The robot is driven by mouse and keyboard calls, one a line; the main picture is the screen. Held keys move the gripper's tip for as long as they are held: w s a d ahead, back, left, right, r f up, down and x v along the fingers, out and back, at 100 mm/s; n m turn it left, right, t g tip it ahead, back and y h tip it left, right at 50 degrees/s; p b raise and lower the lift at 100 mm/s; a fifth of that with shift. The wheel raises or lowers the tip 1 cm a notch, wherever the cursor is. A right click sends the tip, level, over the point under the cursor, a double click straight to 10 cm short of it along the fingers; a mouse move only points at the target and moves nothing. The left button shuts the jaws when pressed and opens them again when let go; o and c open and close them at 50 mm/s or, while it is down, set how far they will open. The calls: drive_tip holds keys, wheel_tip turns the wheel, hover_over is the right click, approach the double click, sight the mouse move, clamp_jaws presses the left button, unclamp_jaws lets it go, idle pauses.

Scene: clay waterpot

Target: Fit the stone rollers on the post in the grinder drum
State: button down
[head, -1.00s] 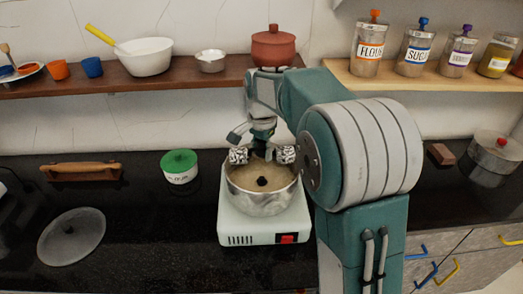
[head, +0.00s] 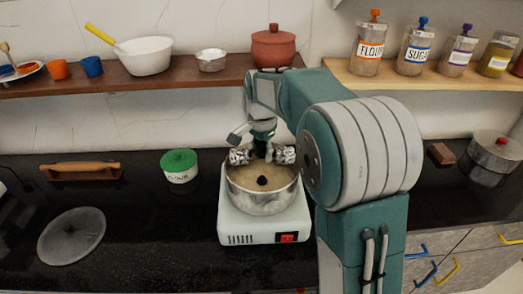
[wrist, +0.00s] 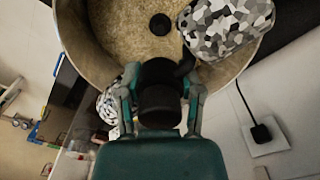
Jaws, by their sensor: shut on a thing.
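The stone rollers (head: 284,155) are two speckled black, white and grey pieces, one on each side of my gripper (head: 263,150). My gripper is shut on the rollers' middle part, above the back part of the drum. The grinder drum (head: 262,205) is a steel pot on a white base with a red switch. The dark post (head: 263,182) stands in the middle of its pale floor, in front of the rollers. In the wrist view, one roller (wrist: 226,25) overlaps the drum's inside and the post (wrist: 160,24) shows apart from it. The grip itself is partly hidden.
A green-lidded flour pot (head: 180,166) stands left of the grinder. A glass lid (head: 71,236) and a wooden rolling pin (head: 80,170) lie farther left. A shelf (head: 120,82) with a red clay pot (head: 273,46) runs behind.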

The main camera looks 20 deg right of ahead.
sight(262, 177)
drive_tip(key=shift+f, duration=4.65)
idle(2.0)
drive_tip(key=shift+c, duration=0.8)
unclamp_jaws()
drive_tip(key=shift+o, duration=0.8)
drive_tip(key=shift+f, duration=0.1)
